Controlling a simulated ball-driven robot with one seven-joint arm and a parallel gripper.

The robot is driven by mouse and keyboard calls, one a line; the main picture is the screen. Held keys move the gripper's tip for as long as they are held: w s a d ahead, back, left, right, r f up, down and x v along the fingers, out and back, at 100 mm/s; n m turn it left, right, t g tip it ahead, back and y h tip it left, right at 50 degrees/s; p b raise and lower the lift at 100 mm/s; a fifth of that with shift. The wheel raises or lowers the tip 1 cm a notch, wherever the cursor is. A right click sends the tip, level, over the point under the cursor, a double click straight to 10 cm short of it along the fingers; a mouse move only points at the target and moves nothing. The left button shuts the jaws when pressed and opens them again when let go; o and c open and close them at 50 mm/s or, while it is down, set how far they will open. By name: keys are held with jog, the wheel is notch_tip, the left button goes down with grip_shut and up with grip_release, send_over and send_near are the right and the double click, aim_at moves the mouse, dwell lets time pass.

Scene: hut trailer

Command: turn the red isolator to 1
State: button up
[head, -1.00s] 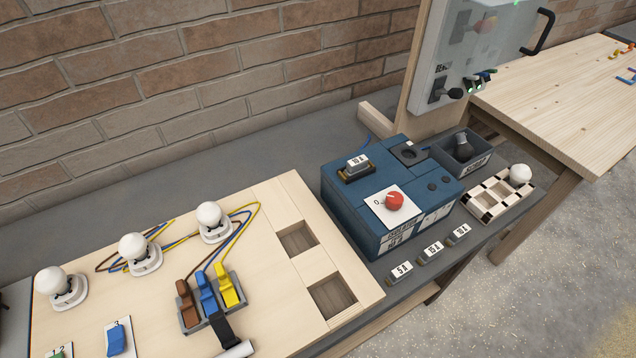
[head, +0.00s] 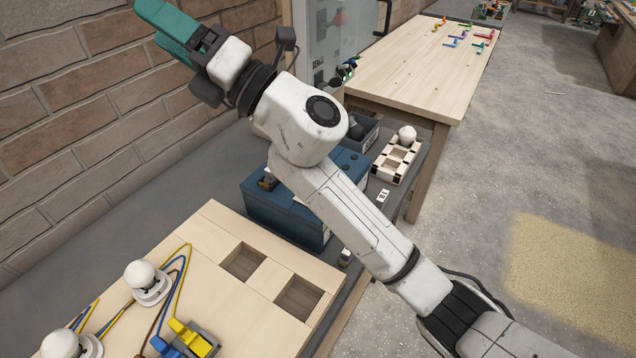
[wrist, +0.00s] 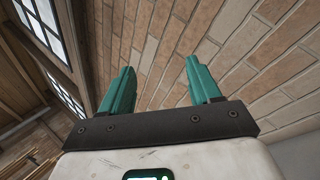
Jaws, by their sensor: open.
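The blue box (head: 287,213) that carries the red isolator stands on the grey bench. My arm crosses in front of it in the head view and hides the red knob and its white plate. My gripper (head: 163,30) is raised at the upper left, in front of the brick wall, well above and away from the box. In the wrist view my gripper (wrist: 163,85) shows two teal fingers spread apart, with nothing between them. The wrist view shows neither the box nor the isolator.
A wooden board (head: 216,265) with lamps and coloured connectors lies at the front left. A black and white tray (head: 394,163) with a white bulb stands right of the box. A clear-fronted panel (head: 335,30) and a wooden table (head: 420,75) stand behind.

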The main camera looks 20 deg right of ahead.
jog(key=s+a+f+n+g+h, duration=0.1)
jog(key=a+f+n+g+h, duration=0.15)
jog(key=f+n+g, duration=0.5)
jog(key=a+f+n+g+h, duration=0.2)
jog(key=f+n+g+h, duration=0.1)
jog(key=f+n+g, duration=0.4)
jog(key=w+d+f+n+h+b, duration=0.1)
jog(key=d+f+h, duration=0.4)
jog(key=d, duration=0.7)
jog(key=d+f+n+h, duration=0.1)
jog(key=d+f+h, duration=0.1)
jog(key=d+h, duration=0.8)
jog(key=f, duration=0.3)
jog(key=d+f+y+p, duration=0.1)
jog(key=f, duration=0.3)
jog(key=f+g+y+p, duration=0.1)
jog(key=f, duration=0.2)
jog(key=shift+d+f, duration=0.35)
jog(key=shift+d, duration=0.05)
jog(key=shift+c, duration=0.2)
jog(key=c, duration=1)
